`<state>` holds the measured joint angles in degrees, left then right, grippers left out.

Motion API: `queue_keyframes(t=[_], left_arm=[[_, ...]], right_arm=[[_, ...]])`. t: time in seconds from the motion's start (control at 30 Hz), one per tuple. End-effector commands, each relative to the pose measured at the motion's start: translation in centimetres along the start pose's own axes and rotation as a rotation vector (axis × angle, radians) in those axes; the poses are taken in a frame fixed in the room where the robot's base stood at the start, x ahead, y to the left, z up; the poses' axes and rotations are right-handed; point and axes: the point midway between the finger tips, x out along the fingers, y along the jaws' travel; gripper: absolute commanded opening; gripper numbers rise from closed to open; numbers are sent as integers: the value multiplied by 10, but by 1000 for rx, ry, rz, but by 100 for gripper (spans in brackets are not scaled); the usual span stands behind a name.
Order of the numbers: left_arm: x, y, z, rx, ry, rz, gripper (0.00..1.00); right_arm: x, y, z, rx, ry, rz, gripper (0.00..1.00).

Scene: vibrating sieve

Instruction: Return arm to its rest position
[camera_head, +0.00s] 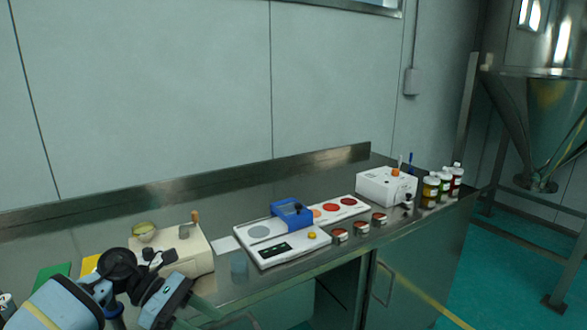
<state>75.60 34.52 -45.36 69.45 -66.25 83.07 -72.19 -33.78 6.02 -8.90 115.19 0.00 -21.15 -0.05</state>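My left arm (60,303), light blue with black joints, comes in at the lower left, over the front left of the steel bench (130,208). Dark parts at its end overlap the front of a beige box (195,258) in the picture. I cannot make out the fingertips clearly, so I cannot tell whether the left gripper is open or shut, or whether it touches the box. No held object is visible. My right arm and gripper are not in view.
A white device (290,252) with a blue block (292,212) stands mid-bench. Several small red-filled dishes are near the front edge. A white box (386,187) and coloured jars (444,186) are at the right. The bench's back left is clear.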

Motion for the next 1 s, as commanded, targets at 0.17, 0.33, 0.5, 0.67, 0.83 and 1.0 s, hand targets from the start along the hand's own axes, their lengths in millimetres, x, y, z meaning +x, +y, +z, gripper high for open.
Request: queue_keyframes(t=[0.17, 0.33, 0.5, 0.67, 0.83, 1.0], left_arm=[[60, -21, 12, -242, -288, 19, 46], [93, -38, 20, -530, -558, 36, 46], [110, -54, 17, -860, -820, 46, 46], [116, -69, 0, -1201, -1059, 51, 46], [117, -91, -34, -1582, -1305, 58, 46], [117, -126, -81, -1973, -1546, 71, 46]], right_arm=[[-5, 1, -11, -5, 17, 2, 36], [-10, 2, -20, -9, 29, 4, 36], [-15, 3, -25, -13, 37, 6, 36], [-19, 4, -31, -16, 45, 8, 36], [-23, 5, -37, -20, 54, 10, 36], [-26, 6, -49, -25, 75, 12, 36]])
